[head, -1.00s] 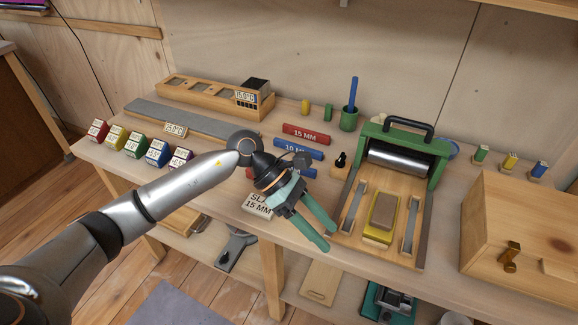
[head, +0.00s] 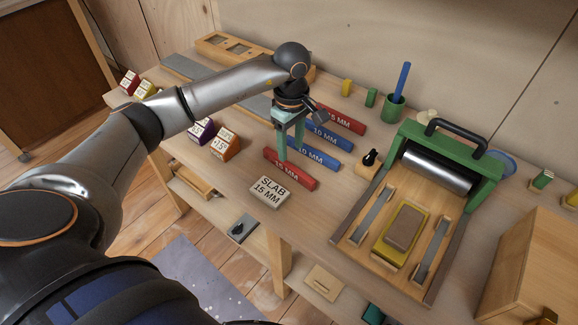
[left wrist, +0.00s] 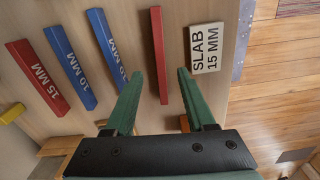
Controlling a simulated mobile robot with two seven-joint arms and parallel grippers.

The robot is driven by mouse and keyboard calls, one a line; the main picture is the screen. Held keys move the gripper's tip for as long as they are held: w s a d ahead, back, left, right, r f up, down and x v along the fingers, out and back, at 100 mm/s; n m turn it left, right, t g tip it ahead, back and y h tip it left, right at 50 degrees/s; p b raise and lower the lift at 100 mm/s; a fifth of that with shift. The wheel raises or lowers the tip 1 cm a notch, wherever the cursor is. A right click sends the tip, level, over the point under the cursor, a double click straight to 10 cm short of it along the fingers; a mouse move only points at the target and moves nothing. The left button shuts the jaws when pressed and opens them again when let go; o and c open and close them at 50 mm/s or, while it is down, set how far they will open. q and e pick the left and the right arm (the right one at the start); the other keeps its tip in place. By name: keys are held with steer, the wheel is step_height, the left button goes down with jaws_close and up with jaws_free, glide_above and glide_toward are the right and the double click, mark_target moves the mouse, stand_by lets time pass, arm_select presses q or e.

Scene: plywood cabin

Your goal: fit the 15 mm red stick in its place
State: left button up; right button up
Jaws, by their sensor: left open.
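Two red 15 mm sticks lie on the bench. The front red stick (head: 306,180) is behind the slab sign, and the other red stick (head: 342,120) lies at the back of the row. My left gripper (head: 291,153) points down over the front red stick, open and empty. In the left wrist view the front red stick (left wrist: 158,50) runs between the two spread fingertips (left wrist: 158,74); the remaining height is hard to tell. The roller press (head: 437,172) stands to the right, with grey strips (head: 370,215) either side of a brown slab (head: 405,226). My right gripper is out of view.
Two blue 10 mm sticks (head: 330,135) lie between the red ones. The "SLAB 15 MM" sign (head: 270,191) is in front. A small black-knobbed block (head: 369,163) and a green cup with a blue rod (head: 394,106) stand near the press. A wooden box (head: 530,265) is far right.

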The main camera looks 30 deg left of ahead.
mark_target(288, 164)
arm_select(q)
steer(key=shift+a+f+p, duration=0.2)
steer(key=shift+f, duration=1.35)
steer(key=shift+a+f+p, duration=0.15)
steer(key=shift+f+p, duration=0.05)
steer(key=shift+f, duration=1.35)
steer(key=shift+c, duration=0.3)
jaws_close()
